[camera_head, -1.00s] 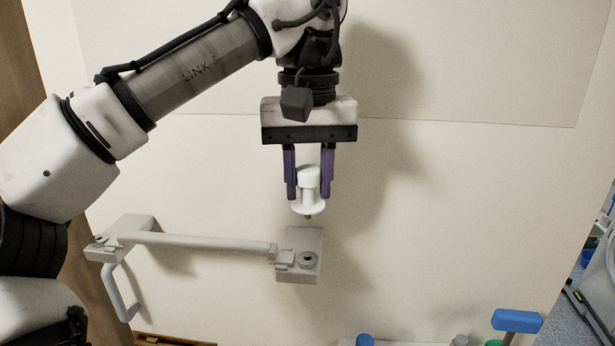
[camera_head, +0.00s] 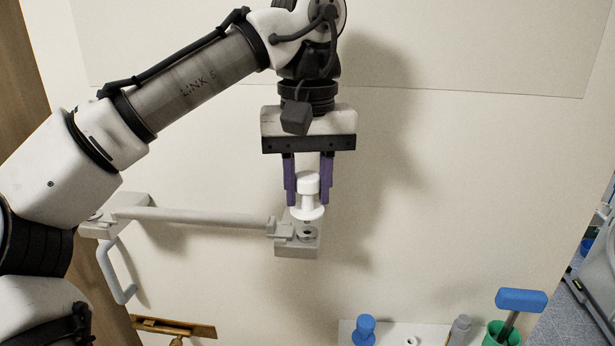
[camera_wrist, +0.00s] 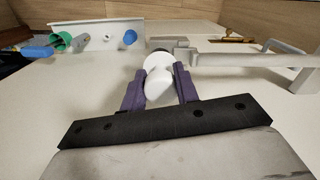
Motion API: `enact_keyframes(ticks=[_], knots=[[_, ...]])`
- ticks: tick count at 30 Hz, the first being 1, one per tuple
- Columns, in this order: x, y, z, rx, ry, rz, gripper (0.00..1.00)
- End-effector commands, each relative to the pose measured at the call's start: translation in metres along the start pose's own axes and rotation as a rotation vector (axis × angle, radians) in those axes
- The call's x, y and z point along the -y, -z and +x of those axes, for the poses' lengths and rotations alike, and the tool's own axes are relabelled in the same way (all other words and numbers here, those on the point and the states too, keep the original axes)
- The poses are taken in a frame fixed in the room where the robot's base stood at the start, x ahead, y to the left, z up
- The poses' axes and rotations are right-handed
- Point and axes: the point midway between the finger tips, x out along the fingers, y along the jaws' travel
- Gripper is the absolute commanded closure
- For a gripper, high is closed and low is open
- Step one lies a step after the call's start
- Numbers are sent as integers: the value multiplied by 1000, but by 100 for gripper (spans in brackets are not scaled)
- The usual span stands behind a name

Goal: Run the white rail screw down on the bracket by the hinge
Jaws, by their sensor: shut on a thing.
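The white rail screw (camera_head: 307,212) is upright between the purple fingers of my gripper (camera_head: 308,194), which is shut on its head. Its wide white flange and short dark tip hang below the fingers. The tip is just above the round socket of the right-hand bracket (camera_head: 283,251); I cannot tell whether it touches. In the wrist view the screw (camera_wrist: 158,80) sits between the fingertips (camera_wrist: 160,88) and hides part of the bracket (camera_wrist: 170,44). A light grey rail (camera_head: 200,216) runs left to a second bracket (camera_head: 128,200). I cannot make out a hinge for certain.
A bent grey handle (camera_head: 118,275) hangs below the left bracket. At the bottom right are a blue knob (camera_head: 364,328), a grey bottle (camera_head: 460,328) and a blue-handled tool (camera_head: 521,300) in a green cup (camera_head: 494,337). The panel right of the bracket is clear.

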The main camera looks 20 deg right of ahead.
Motion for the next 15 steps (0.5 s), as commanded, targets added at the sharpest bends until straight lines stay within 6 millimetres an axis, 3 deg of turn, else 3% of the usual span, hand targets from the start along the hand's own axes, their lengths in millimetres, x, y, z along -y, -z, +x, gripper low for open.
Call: enact_keyframes(ticks=[9,15], knots=[[-1,0,1,-1,1,-318,97],[-2,0,2,-1,1,-419,97]])
